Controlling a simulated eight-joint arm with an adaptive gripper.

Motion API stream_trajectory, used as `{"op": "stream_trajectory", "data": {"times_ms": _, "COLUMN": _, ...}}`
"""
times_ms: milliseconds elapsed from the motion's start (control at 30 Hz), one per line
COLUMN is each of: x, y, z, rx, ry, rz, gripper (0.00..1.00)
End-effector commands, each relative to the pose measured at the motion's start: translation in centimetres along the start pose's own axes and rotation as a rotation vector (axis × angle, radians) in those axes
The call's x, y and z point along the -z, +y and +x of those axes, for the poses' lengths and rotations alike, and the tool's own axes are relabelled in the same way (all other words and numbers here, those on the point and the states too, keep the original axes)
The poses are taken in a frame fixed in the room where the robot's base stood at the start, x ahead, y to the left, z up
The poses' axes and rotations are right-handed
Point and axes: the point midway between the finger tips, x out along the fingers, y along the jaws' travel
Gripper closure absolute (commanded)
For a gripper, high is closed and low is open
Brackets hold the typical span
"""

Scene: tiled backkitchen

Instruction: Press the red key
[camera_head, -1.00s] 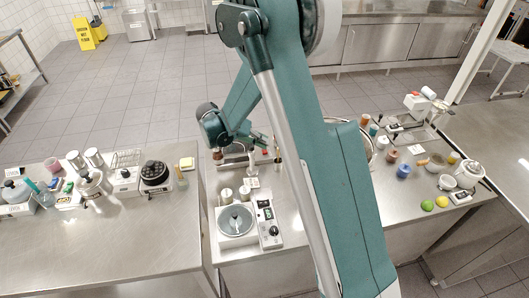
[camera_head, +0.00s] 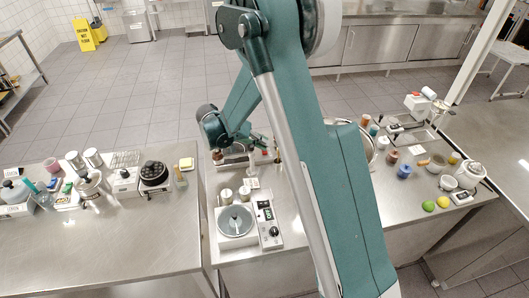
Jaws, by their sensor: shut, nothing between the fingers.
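My gripper (camera_head: 262,141) is at the end of my teal arm, over the back part of the middle steel counter (camera_head: 284,210). It looks small here, and its fingers are shut with nothing between them. A small red spot (camera_head: 265,152) shows just below the gripper; I cannot tell whether it is the red key or whether the gripper touches it. A white device with a round grey bowl (camera_head: 236,221) stands nearer, with a control panel (camera_head: 268,228) bearing a display and a dark knob. No red key can be made out clearly on this panel. My arm hides part of the counter.
The left counter (camera_head: 120,250) carries a black-topped device (camera_head: 155,174), bottles and jars. The counter fronts are mostly clear.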

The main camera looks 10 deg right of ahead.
Motion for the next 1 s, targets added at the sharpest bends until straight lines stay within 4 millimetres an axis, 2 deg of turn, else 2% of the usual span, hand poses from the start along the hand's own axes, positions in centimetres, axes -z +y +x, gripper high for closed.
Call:
{"op": "stream_trajectory", "data": {"times_ms": 600, "x": -0.29, "y": -0.29, "z": 0.39, "rx": 0.0, "ry": 0.0, "rz": 0.0, "gripper": 1.0}}
{"op": "stream_trajectory", "data": {"times_ms": 1000, "x": 0.07, "y": 0.1, "z": -0.12, "rx": 0.0, "ry": 0.0, "rz": 0.0, "gripper": 1.0}}
